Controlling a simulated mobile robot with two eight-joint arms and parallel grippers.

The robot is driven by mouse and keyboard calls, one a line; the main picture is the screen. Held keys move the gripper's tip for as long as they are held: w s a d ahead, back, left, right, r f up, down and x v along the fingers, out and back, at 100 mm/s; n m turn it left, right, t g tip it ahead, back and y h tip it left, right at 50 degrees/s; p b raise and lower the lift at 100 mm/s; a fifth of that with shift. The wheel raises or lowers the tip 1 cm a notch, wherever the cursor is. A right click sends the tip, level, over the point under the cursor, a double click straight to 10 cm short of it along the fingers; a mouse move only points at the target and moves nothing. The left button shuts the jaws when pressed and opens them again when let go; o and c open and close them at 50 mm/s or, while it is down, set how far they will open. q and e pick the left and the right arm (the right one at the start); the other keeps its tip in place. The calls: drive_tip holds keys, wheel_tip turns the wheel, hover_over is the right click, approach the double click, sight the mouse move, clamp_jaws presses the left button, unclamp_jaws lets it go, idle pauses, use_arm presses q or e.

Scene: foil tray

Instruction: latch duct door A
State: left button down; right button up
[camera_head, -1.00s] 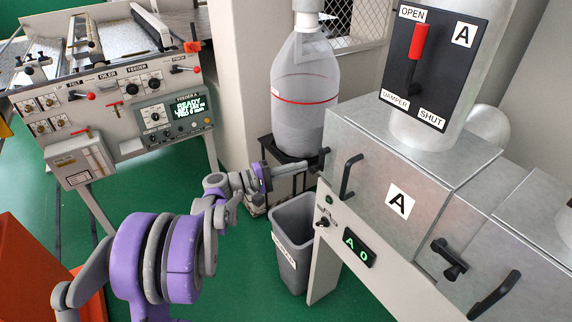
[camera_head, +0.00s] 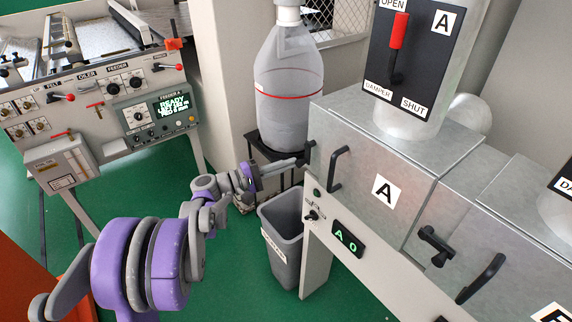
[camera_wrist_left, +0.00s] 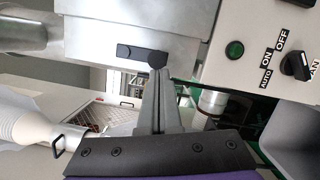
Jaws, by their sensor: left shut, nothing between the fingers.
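Duct door A (camera_head: 365,200) is a grey metal panel with a white "A" label and a black bar handle (camera_head: 338,168). It looks flush with the duct. A small black latch (camera_head: 309,152) sits at the duct's left edge; the wrist view shows a black latch lever (camera_wrist_left: 136,52) lying along the metal edge. My left gripper (camera_head: 301,162) reaches it from the left. In the left wrist view its shut, empty fingers (camera_wrist_left: 158,66) are at the lever's rounded end, apparently touching it. The fingertips partly hide that end. My right gripper is out of view.
Below the door is a panel with a green lamp, a switch (camera_head: 312,216) and an "A 0" display (camera_head: 348,240). Another black latch (camera_head: 436,246) is at right.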

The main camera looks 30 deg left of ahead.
use_arm(q)
drive_tip(key=shift+d+f+n, duration=0.1)
drive_tip(key=shift+d+n, duration=0.1)
drive_tip(key=shift+n, duration=0.3)
drive_tip(key=shift+s+d+f+n+t+b, duration=0.2)
drive_tip(key=shift+d+n+b, duration=0.25)
drive_tip(key=shift+n, duration=0.35)
drive_tip(key=shift+s+d+f+n+t+b, duration=0.1)
drive_tip(key=shift+s+d+n+t+b, duration=0.1)
drive_tip(key=shift+d+n+t+b, duration=0.45)
drive_tip(key=s+d+r+n+t+y, duration=0.2)
drive_tip(key=d+r+n+y, duration=0.1)
drive_tip(key=n, duration=1.2)
drive_tip(key=shift+d+r+y+p, duration=0.3)
drive_tip(key=shift+d+r+p, duration=0.1)
drive_tip(key=shift+d, duration=0.5)
drive_tip(key=shift+s+r+n+t, duration=0.1)
drive_tip(key=shift+s+n+t, duration=0.05)
drive_tip(key=shift+n+t, duration=0.1)
